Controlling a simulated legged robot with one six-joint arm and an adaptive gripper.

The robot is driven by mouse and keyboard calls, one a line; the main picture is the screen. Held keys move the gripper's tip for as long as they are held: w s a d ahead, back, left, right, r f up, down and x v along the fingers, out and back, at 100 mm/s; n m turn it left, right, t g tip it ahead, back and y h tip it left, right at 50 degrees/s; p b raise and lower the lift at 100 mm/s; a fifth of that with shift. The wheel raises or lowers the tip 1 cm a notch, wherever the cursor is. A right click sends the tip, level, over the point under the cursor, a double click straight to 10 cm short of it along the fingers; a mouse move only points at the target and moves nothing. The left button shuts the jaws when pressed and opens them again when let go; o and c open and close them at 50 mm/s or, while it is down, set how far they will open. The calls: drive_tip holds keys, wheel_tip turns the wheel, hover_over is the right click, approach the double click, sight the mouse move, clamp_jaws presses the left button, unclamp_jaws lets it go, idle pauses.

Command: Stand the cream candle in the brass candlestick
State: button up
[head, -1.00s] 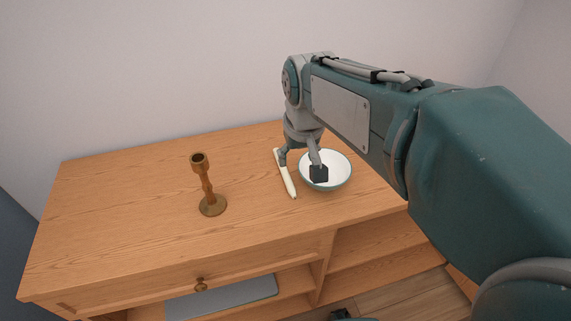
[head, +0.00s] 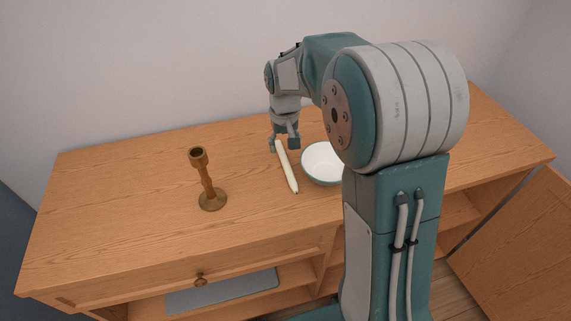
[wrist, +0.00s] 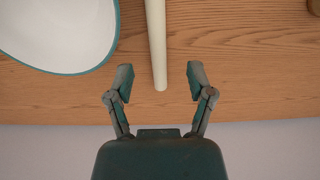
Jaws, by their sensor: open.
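The cream candle (head: 287,168) lies on the wooden top between the brass candlestick and the bowl. In the wrist view the candle (wrist: 156,45) points down between the fingers, with its end near the level of the fingertips. My gripper (head: 284,143) is open and sits at the candle's far end. In the wrist view my gripper (wrist: 159,77) has a finger on each side of the candle, apart from it. The brass candlestick (head: 207,183) stands upright and empty to the left.
A white bowl with a teal rim (head: 322,165) stands close to the candle's right, partly behind my arm. The wall runs along the back edge of the cabinet top (head: 120,200). The top is clear left of the candlestick.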

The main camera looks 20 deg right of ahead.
sight(286, 162)
drive_tip(key=f, duration=0.6)
drive_tip(key=shift+s+d+f, duration=0.15)
drive_tip(key=shift+s, duration=0.05)
clamp_jaws()
